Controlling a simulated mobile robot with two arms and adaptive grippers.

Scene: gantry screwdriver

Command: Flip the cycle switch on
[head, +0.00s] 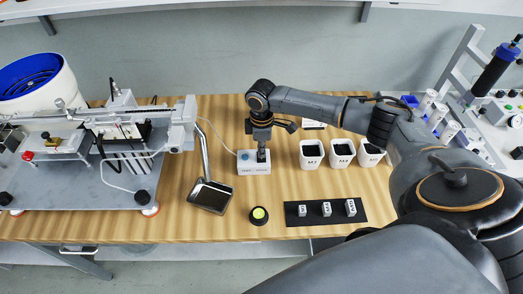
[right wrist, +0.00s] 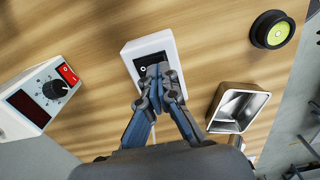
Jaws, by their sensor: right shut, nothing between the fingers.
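The cycle switch is a small white box (head: 247,169) on the wooden table, joined to a thin cable. In the right wrist view the white box (right wrist: 132,50) carries a black rocker (right wrist: 143,66) with a white ring mark at one end. My right gripper (head: 262,158) points down over the box. Its fingertips (right wrist: 158,71) are shut and empty and cover part of the rocker. I cannot tell whether they touch it or which way the rocker is tipped. My left gripper is not in view.
A control box with a red switch and dial (right wrist: 45,92) stands nearby. A metal tray (head: 209,196) and round yellow-green level (head: 259,215) lie in front. White bins (head: 311,154) and a black mat (head: 296,220) stand right. The feeder machine (head: 90,185) fills the left.

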